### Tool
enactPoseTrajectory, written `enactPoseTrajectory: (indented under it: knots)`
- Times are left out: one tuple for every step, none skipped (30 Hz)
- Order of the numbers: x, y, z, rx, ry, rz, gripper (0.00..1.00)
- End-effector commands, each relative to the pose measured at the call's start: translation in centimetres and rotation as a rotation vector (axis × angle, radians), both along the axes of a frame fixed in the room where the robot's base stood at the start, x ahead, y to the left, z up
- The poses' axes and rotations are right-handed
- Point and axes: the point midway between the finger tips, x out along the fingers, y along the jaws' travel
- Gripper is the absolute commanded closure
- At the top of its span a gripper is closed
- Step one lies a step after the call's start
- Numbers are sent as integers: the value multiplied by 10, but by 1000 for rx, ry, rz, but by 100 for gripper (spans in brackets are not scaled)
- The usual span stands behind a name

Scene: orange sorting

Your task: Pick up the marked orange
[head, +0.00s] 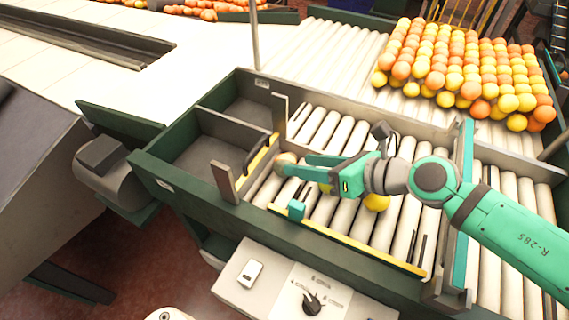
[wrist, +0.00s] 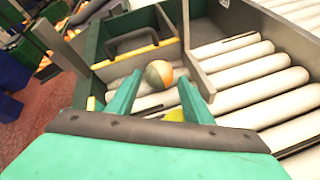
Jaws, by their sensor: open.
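The marked orange (wrist: 158,74), part orange and part grey-green, lies on the rollers near the divider of the sorting bins. It also shows in the head view (head: 285,158), partly hidden by my fingers. My gripper (head: 288,166) is open and reaches left over the rollers. In the wrist view its green fingers (wrist: 161,82) stand on either side of the orange, which appears at or just beyond the tips. I cannot tell whether they touch it. A yellow fruit (head: 377,202) lies on the rollers below my wrist.
Two dark bins (head: 205,150) lie left of the rollers, behind a yellow-edged divider (head: 258,166) and upright posts (head: 223,182). A green-walled frame (head: 160,182) borders the roller bed. Many oranges (head: 460,70) are piled at the back right. A control panel (head: 300,285) stands in front.

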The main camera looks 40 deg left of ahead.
Motion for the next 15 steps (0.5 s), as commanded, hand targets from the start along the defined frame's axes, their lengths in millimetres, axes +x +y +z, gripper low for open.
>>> enactPoseTrajectory:
  knots:
    - [-2,6,-4,-2,0,4,54]
    - [-3,9,-6,-2,0,6,54]
    - [-4,14,-10,-3,1,6,54]
    - [-5,18,-12,-3,0,5,54]
    - [-6,22,-15,-3,1,6,54]
    - [-5,26,-17,-2,-1,4,54]
    - [-6,29,-18,-2,-1,4,54]
    - [-6,32,-20,-2,-1,4,54]
    - [-6,34,-21,-1,-1,2,54]
    - [-6,36,-23,-1,0,2,54]
    - [-6,37,-23,-1,0,2,54]
    - [-6,39,-24,-2,-1,1,54]
    - [-6,39,-24,-2,-1,1,54]
    - [-6,40,-24,-1,-1,1,54]
    - [-6,40,-24,-1,-1,0,54]
